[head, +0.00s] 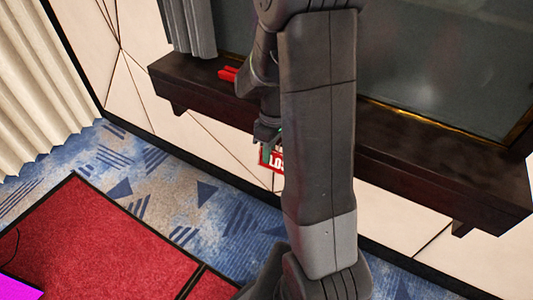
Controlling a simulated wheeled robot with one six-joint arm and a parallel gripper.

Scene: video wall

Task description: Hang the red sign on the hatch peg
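A long dark wooden shelf (440,150) runs across under a dark glass pane (440,60). A grey curtain (190,28) hangs at the upper left, a cream curtain (38,85) at the far left.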

